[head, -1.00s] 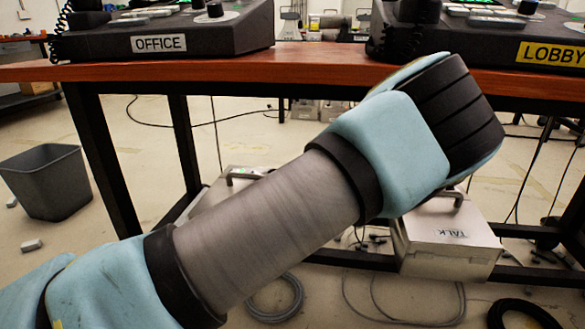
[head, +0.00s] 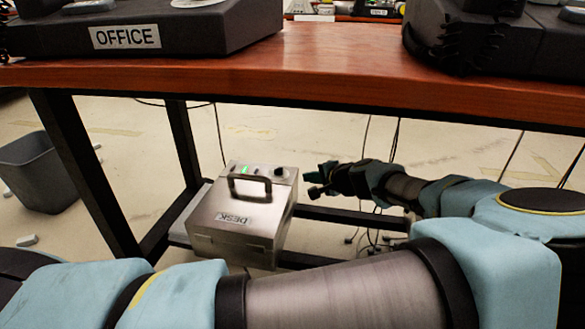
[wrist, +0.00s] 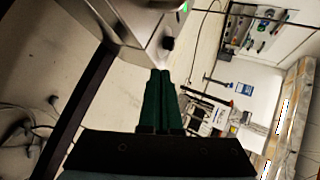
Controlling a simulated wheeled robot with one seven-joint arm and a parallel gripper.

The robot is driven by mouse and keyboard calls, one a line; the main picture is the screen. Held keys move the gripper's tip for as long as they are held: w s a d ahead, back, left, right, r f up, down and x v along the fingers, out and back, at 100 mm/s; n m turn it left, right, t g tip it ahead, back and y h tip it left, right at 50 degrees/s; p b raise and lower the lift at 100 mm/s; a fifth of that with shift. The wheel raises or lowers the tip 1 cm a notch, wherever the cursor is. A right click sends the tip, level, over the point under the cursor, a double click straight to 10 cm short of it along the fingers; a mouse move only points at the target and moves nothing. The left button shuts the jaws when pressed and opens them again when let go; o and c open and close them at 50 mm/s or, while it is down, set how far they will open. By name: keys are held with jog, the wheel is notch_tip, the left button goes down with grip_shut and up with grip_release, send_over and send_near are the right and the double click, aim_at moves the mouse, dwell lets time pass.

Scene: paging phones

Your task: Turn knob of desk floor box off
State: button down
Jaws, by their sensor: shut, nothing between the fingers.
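The desk floor box (head: 240,215) is a metal box with a handle on top and a label reading DESK. It sits under the table at the centre of the head view. Its black knob (head: 279,171) is on the top right, near a green light (head: 246,170). My gripper (head: 318,181) is shut and empty, a little to the right of the box. In the wrist view, the green fingers (wrist: 160,75) are together, with the black knob (wrist: 168,43) just beyond their tips. I cannot tell if they touch.
The wooden table (head: 300,80) spans above the box, with a dark frame leg (head: 95,180) at left. Phone consoles, one labelled OFFICE (head: 125,37), stand on it. A grey bin (head: 45,172) is on the floor at left. Cables hang behind the arm.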

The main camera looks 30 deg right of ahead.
jog(key=b, duration=0.4)
send_near(281, 171)
jog(key=f, duration=0.1)
jog(key=w+f, duration=0.1)
jog(key=f, duration=0.1)
jog(key=shift+w+f, duration=0.15)
jog(key=shift+w, duration=0.05)
jog(key=w+b, duration=0.1)
jog(key=w, duration=0.2)
jog(key=shift+w, duration=0.55)
jog(key=shift+r, duration=0.2)
